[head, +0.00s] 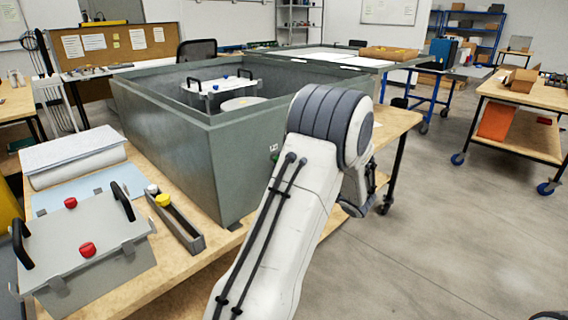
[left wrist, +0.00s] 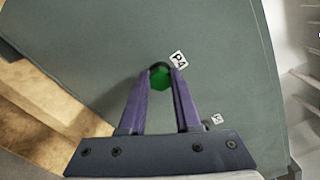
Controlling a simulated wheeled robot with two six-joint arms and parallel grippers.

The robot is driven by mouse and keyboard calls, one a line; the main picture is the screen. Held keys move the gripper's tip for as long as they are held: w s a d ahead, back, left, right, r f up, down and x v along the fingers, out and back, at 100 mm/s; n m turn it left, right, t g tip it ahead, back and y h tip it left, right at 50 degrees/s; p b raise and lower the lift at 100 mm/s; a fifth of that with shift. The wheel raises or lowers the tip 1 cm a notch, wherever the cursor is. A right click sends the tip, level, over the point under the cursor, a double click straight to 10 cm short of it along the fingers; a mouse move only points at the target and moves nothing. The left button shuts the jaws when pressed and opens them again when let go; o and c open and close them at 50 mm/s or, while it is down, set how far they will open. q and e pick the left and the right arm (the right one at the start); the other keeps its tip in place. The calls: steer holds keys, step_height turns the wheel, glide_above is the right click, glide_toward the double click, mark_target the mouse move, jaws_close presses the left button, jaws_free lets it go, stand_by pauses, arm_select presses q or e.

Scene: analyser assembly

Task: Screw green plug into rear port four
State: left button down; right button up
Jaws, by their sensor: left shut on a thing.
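The green plug (left wrist: 160,79) is between the fingertips of my left gripper (left wrist: 160,72), which is shut on it. The plug is at the grey-green wall of the large box (left wrist: 90,40), right beside the label P4 (left wrist: 178,60). A dark rim shows at its top edge; how deep it sits in the port I cannot tell. In the head view my left arm bends in front of the large box (head: 185,150) and hides the gripper and plug. A small green spot (head: 274,153) shows on the box wall left of my arm. My right gripper does not show.
A grey box with red knobs (head: 90,250) and a narrow tray with a yellow-topped piece (head: 180,225) stand on the wooden table. Open floor lies to the right.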

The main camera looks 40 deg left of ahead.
arm_select(q)
steer(key=shift+w+f+m+p, duration=0.15)
steer(key=shift+m+p, duration=3.55)
steer(key=shift+m, duration=0.85)
steer(key=shift+w+f+m+p, duration=0.1)
steer(key=shift+m+p, duration=3.65)
steer(key=shift+m, duration=0.75)
steer(key=shift+w+f+m+p, duration=0.15)
steer(key=shift+m+p, duration=3.55)
steer(key=shift+m, duration=0.85)
